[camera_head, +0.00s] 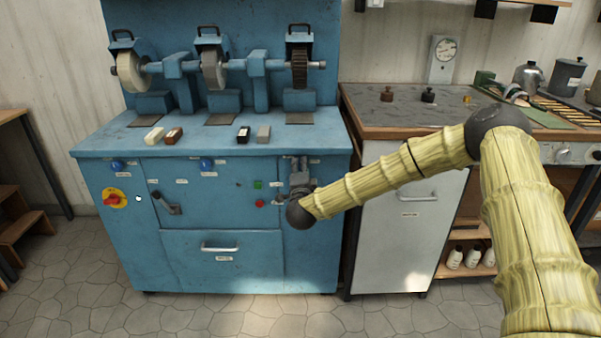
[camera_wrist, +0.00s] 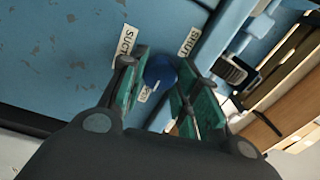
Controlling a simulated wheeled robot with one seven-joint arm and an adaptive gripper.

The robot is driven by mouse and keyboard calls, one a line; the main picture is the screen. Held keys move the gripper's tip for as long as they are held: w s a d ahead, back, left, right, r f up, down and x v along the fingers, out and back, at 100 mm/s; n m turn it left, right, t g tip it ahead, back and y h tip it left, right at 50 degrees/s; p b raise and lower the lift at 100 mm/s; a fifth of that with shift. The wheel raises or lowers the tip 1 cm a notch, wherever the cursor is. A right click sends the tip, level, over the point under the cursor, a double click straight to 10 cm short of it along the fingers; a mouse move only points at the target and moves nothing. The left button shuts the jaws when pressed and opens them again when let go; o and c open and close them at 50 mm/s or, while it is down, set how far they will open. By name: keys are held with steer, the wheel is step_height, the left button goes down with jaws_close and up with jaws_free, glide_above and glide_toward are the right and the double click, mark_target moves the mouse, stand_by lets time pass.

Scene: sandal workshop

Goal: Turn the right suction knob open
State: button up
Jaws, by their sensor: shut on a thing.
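The right suction knob (camera_wrist: 160,70) is a round blue knob on the blue machine front. In the wrist view it sits between the green-padded fingers of my gripper (camera_wrist: 157,82), which is shut on it. Small white labels surround it; one reads "SHUT" (camera_wrist: 189,42) and one, partly hidden, begins "SUCT" (camera_wrist: 126,40). How far the knob is turned is not clear. In the head view my gripper (camera_head: 299,172) is at the machine's upper right front, and the gripper and arm hide the knob there.
Two other blue knobs, left (camera_head: 117,165) and middle (camera_head: 207,163), are on the same blue machine (camera_head: 220,210). Green (camera_head: 257,184) and red (camera_head: 260,203) buttons lie just left of my gripper. A bench with a white door (camera_head: 400,240) stands close on the right.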

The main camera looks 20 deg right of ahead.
steer(key=shift+f, duration=0.1)
stand_by(0.3)
steer(key=o, duration=1)
steer(key=v, duration=1.2)
steer(key=shift+f, duration=0.1)
